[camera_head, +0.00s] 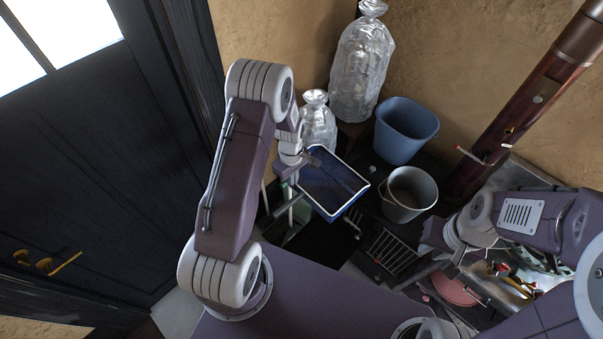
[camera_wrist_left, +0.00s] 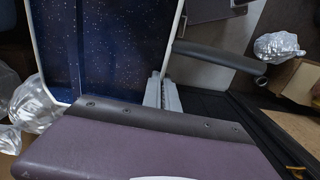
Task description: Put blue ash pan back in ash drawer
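The blue ash pan (camera_head: 333,184) is a shallow, dark blue tray with a white rim, tilted in the middle of the head view. In the left wrist view its speckled inside (camera_wrist_left: 105,45) fills the upper left. My left gripper (camera_wrist_left: 161,92) has its pale fingers at the pan's rim, close together, and appears to grip it. A dark, open box-like shape (camera_head: 312,243) lies below the pan; it may be the ash drawer, partly hidden by the pan and my arm. My right gripper (camera_head: 432,236) is at the right, its fingers too unclear to judge.
A blue bucket (camera_head: 405,130) and a grey bucket (camera_head: 409,194) stand right of the pan. Clear bags (camera_head: 361,68) stand behind. A dark grate (camera_head: 388,249) lies in front of the grey bucket. A stovepipe (camera_head: 525,105) rises at right; a dark door (camera_head: 85,160) is left.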

